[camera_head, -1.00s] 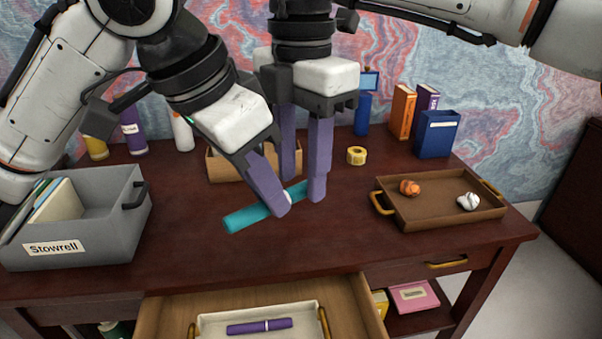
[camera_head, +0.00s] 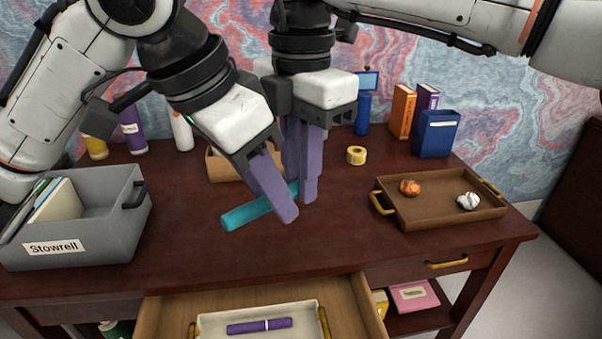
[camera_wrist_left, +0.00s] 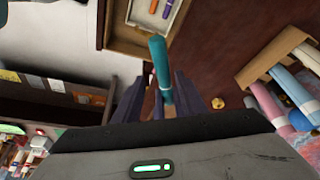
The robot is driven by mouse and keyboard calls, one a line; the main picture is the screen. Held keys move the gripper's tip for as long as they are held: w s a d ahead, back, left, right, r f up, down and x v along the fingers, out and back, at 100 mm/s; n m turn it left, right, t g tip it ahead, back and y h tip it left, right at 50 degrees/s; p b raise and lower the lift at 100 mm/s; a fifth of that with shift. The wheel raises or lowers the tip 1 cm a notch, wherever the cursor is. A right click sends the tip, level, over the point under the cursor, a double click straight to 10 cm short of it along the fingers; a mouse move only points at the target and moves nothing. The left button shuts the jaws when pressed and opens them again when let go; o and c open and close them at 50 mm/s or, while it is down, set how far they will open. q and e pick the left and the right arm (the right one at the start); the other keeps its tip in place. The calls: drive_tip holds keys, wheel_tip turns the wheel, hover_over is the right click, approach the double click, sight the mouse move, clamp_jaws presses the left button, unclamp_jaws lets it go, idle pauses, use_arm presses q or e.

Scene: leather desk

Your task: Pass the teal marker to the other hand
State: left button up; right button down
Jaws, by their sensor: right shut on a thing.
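The teal marker (camera_head: 248,214) is held a little above the desk, slanting up to the right in the head view. Its far end is hidden behind the fingers. It also shows in the left wrist view (camera_wrist_left: 159,62), standing between the purple fingers. My right gripper (camera_head: 304,190) points down and is shut on the marker near its far end. My left gripper (camera_head: 280,208) is tilted in from the left around the middle of the marker. Its fingers stand apart on either side of the marker in the left wrist view (camera_wrist_left: 158,90).
A grey bin (camera_head: 110,225) stands at the left and a brown tray (camera_head: 440,210) at the right. Behind the grippers are a wooden box (camera_head: 222,166) and yellow tape (camera_head: 356,155). The open drawer (camera_head: 350,305) holds a white tray (camera_head: 302,332) with a purple marker (camera_head: 258,326).

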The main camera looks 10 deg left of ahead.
use_arm(q)
drive_tip(key=shift+a, duration=0.1)
drive_tip(key=v, duration=1.2)
drive_tip(key=shift+f, duration=0.1)
